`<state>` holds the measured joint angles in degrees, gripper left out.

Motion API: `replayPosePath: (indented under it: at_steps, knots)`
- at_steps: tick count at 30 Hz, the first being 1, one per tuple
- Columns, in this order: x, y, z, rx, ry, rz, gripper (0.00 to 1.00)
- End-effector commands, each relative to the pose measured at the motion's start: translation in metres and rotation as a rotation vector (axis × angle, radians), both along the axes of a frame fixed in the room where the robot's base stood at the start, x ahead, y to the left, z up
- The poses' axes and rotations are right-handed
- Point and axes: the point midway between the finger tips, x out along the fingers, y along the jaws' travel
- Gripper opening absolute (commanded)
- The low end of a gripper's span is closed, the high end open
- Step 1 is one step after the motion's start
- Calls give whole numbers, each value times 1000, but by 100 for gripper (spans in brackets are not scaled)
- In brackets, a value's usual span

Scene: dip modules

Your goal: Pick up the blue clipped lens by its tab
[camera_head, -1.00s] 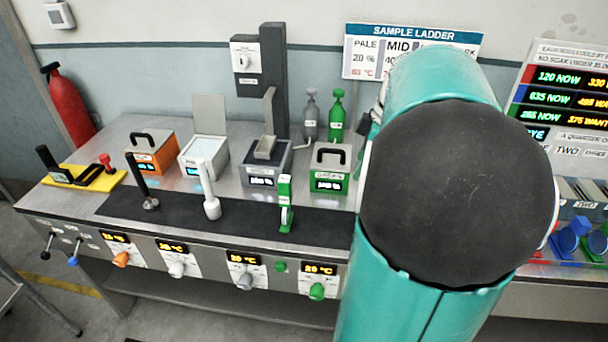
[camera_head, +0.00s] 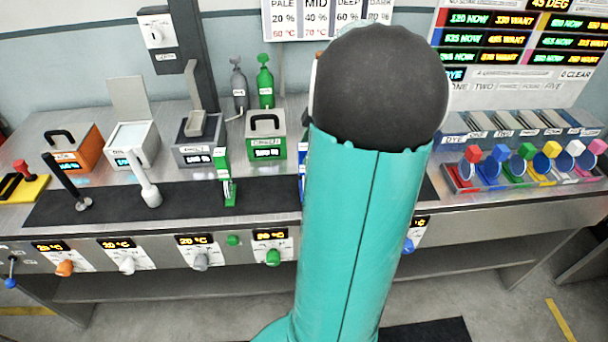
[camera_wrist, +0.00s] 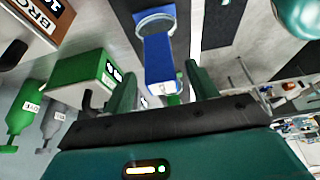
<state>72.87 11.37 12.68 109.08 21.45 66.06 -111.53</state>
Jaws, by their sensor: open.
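My gripper (camera_wrist: 160,69) is open in the wrist view, its two dark green fingers apart. A blue block with a round grey disc at its far end (camera_wrist: 160,55) shows between the fingers; it looks like a blue tab on a lens, but I cannot tell for sure. No grip on it shows. In the head view my arm hides the gripper. A colour-tabbed lens rack (camera_head: 480,188) stands at the right, with a blue-tabbed lens (camera_head: 500,153) among several others. A thin blue strip (camera_head: 302,175) shows beside my arm; I cannot tell what it belongs to.
A green tank (camera_head: 265,135) stands left of my arm and shows in the wrist view (camera_wrist: 80,72). A green bottle (camera_head: 265,82) and a grey bottle (camera_head: 239,85) stand behind it. A green upright piece (camera_head: 224,178) stands on the dark mat (camera_head: 180,205).

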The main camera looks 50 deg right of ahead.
Motion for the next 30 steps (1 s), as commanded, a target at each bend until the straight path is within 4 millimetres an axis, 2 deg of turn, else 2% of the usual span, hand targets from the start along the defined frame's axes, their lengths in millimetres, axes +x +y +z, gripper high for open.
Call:
replayPosePath:
  at_steps: [7, 15, 17, 24, 30]
  knots:
    - [12, 12, -32, 3, 1, 0, 58]
    - [13, 13, -37, 1, 1, -1, 58]
    - [13, 13, -37, 1, 1, -1, 50]
    - [13, 13, -37, 1, 1, -1, 3]
    - [13, 13, -36, 1, 1, -1, 2]
